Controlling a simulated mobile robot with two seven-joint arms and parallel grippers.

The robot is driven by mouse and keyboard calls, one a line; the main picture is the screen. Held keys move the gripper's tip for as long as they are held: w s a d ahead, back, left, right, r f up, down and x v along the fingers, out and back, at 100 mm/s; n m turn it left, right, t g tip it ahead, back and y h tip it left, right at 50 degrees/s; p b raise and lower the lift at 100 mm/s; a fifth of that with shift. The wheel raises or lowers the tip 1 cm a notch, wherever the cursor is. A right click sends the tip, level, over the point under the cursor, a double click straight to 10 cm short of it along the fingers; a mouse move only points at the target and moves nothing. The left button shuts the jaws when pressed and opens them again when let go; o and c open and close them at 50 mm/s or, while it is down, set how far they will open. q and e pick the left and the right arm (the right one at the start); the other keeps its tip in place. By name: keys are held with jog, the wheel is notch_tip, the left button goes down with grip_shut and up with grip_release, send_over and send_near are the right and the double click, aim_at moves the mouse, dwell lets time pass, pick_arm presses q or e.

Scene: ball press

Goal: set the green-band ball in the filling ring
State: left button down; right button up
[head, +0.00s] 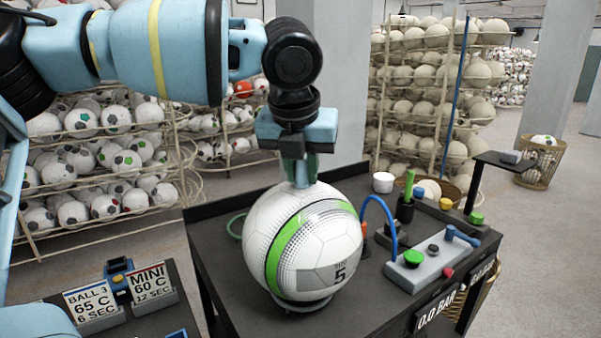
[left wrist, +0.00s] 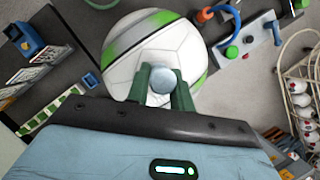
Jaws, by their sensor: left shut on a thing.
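The green-band ball (head: 335,240) is white with a green stripe and a grey panel marked 5. It is at the front of the dark bench, directly over a dark ring (head: 303,306), which shows only as an edge below it. I cannot tell whether the ball rests in the ring or hangs just above it. My left gripper (head: 302,172) points straight down over the ball, shut on a pale grey stem at its top. In the left wrist view its green fingers (left wrist: 163,86) close around the stem, with the ball (left wrist: 165,55) behind. My right gripper is not in view.
Right of the ball, a blue hose (head: 381,208) arches beside a grey control block (head: 430,268) with a green button, red knob and blue lever. Label signs (head: 95,304) are at lower left. Ball racks fill the background.

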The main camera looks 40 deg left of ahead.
pick_arm(q)
jog(key=shift+f, duration=0.7)
jog(key=c, duration=1.2)
grip_release()
jog(key=shift+c, duration=0.2)
jog(key=v, duration=1.2)
jog(key=shift+r, duration=0.2)
